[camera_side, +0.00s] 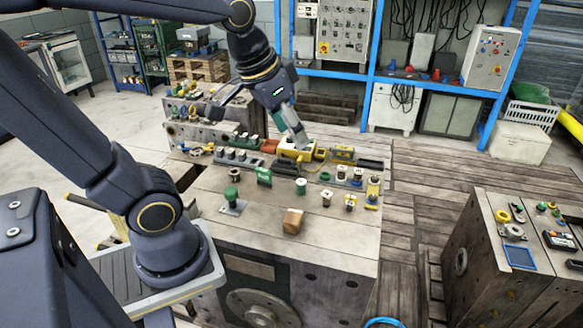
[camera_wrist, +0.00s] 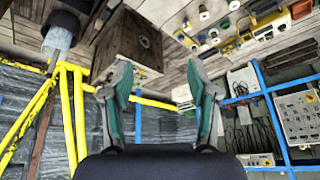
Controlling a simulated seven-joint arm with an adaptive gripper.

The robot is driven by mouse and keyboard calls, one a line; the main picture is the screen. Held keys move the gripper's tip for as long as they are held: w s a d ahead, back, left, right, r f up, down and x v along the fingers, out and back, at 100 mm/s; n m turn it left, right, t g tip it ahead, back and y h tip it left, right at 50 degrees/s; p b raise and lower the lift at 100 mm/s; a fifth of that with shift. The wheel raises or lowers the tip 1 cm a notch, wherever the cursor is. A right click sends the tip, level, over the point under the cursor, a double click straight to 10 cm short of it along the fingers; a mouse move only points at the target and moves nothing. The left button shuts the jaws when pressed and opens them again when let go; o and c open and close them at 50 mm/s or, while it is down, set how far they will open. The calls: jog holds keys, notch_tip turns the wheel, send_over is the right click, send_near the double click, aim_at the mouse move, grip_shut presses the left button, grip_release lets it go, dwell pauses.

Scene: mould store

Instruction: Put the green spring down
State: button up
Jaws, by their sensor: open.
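My gripper (camera_side: 299,140) is over the back part of the workbench top (camera_side: 262,222), by a yellow block (camera_side: 290,152). In the wrist view its two green-and-grey fingers (camera_wrist: 158,68) stand wide apart with nothing between them. A small green cylinder (camera_side: 232,194) stands upright on a grey plate at the bench's left front, well apart from my gripper; it may be the green spring, but its coils are too small to make out. A flat green block (camera_side: 264,176) stands farther back. I cannot tell the spring for sure in the wrist view.
A wooden cube (camera_side: 292,221) sits near the bench's front edge. A second bench (camera_side: 512,270) is at the right. Bare wood lies around the cube.

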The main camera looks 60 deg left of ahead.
jog(key=shift+t, duration=0.4)
jog(key=s, duration=0.1)
jog(key=s+d, duration=0.1)
jog(key=s, duration=0.1)
jog(key=s+d+f, duration=0.1)
jog(key=s, duration=0.1)
jog(key=shift+s+f, duration=0.1)
